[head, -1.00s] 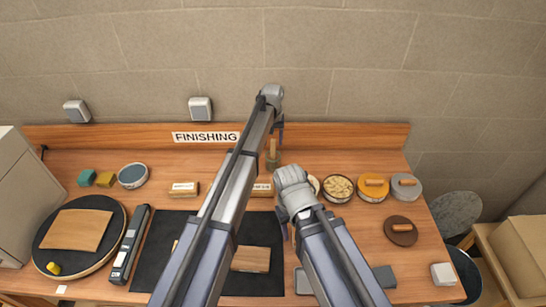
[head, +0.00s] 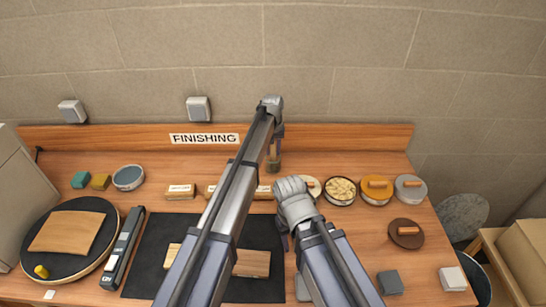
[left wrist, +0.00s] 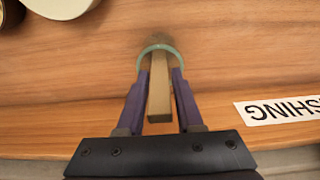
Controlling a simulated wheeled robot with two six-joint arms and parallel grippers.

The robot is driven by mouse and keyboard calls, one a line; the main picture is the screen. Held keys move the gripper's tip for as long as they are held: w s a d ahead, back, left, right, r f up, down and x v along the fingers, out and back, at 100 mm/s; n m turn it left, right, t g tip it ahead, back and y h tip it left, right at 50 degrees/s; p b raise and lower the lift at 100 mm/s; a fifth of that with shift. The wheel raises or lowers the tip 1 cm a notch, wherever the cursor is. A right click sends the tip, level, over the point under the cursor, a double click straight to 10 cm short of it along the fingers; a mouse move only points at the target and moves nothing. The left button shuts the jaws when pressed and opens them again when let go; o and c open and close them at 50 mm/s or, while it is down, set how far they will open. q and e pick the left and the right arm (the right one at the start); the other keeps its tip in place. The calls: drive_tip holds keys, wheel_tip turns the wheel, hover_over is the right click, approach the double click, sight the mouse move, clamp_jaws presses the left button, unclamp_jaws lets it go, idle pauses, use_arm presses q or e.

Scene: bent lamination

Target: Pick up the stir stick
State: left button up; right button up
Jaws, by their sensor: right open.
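The stir stick (left wrist: 158,95) stands in a small greenish glass jar (head: 273,165) at the back of the bench. In the left wrist view the jar's round rim (left wrist: 142,60) shows around the stick. My left gripper (left wrist: 161,76) has one finger on each side of the stick, very close to it. I cannot tell whether the fingers touch it. In the head view my left gripper (head: 278,133) is just above the jar. My right gripper (head: 285,238) is open over the black mat's right edge, partly hidden by its own wrist.
The black mat (head: 150,262) holds wood pieces (head: 252,263). Round tins (head: 340,191) and lidded pots (head: 376,190) stand to the right. A round turntable (head: 102,208) with a bent wood sheet is at left. The "FINISHING" sign (head: 204,139) is on the backboard.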

use_arm(q)
clamp_jaws()
drive_tip(key=shift+r, duration=0.15)
use_arm(e)
drive_tip(key=shift+r, duration=0.2)
